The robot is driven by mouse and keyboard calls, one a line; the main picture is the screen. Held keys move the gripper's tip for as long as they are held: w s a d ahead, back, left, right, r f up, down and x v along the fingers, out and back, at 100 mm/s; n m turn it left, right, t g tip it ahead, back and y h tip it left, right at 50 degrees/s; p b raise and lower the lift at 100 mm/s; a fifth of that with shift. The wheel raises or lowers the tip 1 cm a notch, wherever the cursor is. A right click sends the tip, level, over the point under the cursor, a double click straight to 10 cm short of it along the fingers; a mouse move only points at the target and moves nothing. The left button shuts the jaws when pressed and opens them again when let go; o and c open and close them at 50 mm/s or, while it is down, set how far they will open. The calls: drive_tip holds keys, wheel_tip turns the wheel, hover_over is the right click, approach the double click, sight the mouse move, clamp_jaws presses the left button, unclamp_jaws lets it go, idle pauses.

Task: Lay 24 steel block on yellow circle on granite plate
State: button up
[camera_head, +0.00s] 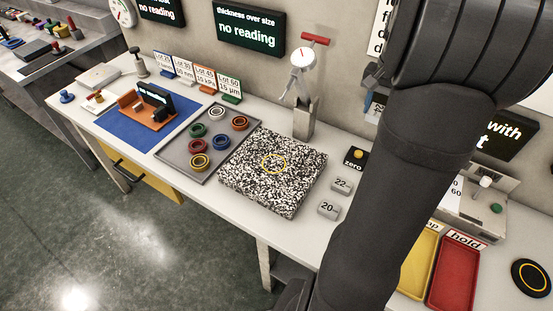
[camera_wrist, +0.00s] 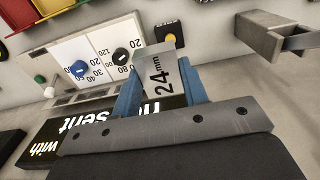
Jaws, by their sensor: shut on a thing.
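The granite plate (camera_head: 300,190) is a black-and-white speckled slab on the bench in the head view. The thin yellow circle (camera_head: 264,170) is marked on its top, with nothing lying in it. My gripper (camera_wrist: 160,92) shows in the wrist view, its blue fingers shut on the steel block (camera_wrist: 163,72), whose grey face reads "24 mm". The plate is not seen in the wrist view. In the head view my dark arm covers the right side, and the gripper and held block are out of sight.
Blocks marked 22 (camera_head: 342,187) and 20 (camera_head: 328,210) lie right of the plate. A dial gauge stand (camera_head: 303,118) rises behind it. A grey tray (camera_head: 181,160) with several coloured rings is to its left. A yellow tray (camera_head: 418,262) and red tray (camera_head: 456,275) sit farther right.

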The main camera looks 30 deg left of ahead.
drive_tip(key=s+a+f, duration=0.3)
drive_tip(key=s+a, duration=0.1)
drive_tip(key=s, duration=0.2)
drive_tip(key=s+a+f, duration=0.4)
drive_tip(key=s, duration=0.2)
hover_over(282, 168)
drive_tip(key=f, duration=0.6)
drive_tip(key=shift+w+d+f, duration=0.1)
drive_tip(key=shift+d+f, duration=0.1)
drive_tip(key=shift+f, duration=0.15)
drive_tip(key=shift+a+f, duration=0.25)
drive_tip(key=shift+f, duration=1.9)
drive_tip(key=shift+f, duration=0.2)
drive_tip(key=o, duration=1.3)
drive_tip(key=shift+r, duration=0.1)
